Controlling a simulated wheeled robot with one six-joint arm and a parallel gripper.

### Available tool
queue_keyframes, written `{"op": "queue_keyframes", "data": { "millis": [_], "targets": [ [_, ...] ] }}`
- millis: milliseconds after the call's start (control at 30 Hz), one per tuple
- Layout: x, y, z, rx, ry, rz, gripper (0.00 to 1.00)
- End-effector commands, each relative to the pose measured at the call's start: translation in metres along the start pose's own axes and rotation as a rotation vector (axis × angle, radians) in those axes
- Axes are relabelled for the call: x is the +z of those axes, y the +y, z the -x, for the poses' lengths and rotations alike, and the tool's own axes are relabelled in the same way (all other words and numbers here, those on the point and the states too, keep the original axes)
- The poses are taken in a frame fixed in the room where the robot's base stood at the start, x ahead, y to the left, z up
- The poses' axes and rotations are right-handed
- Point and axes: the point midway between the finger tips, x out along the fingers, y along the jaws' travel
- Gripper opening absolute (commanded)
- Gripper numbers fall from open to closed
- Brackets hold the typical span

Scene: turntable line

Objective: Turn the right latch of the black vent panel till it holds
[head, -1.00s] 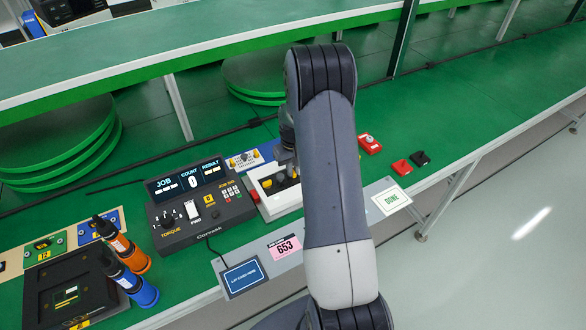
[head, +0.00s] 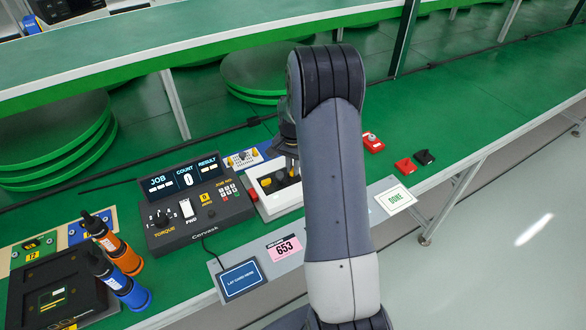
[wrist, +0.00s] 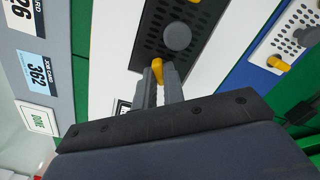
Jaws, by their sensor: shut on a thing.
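The black vent panel (wrist: 151,38) is perforated, with a round grey knob (wrist: 177,37), and sits in a white frame. In the head view the panel (head: 279,184) is partly hidden behind my arm. The right latch (wrist: 157,70) is a small yellow tab at the panel end nearer the DONE card. My gripper (wrist: 158,82) is shut on this latch, its two grey fingers on either side of it. The latch's angle is hard to judge because the fingers cover much of it. Another yellow piece (wrist: 194,2) shows at the top edge of the wrist view.
A blue-and-white panel (wrist: 290,38) with yellow latches lies beside the frame. The torque console (head: 199,205) stands to the left, with orange and blue drivers (head: 125,257) beyond it. A DONE card (head: 396,199) and red and black pieces (head: 405,165) lie to the right.

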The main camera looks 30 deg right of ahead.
Motion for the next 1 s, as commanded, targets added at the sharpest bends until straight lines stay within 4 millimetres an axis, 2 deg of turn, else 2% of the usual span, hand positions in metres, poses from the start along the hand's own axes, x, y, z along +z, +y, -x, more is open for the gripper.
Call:
{"op": "queue_keyframes", "data": {
  "millis": [500,1000],
  "targets": [
    [-0.0003,-0.0002,-0.0004,-0.001,0.001,-0.436,0.00],
    [-0.0004,-0.0003,0.0006,-0.002,0.001,-0.602,0.00]
  ]
}}
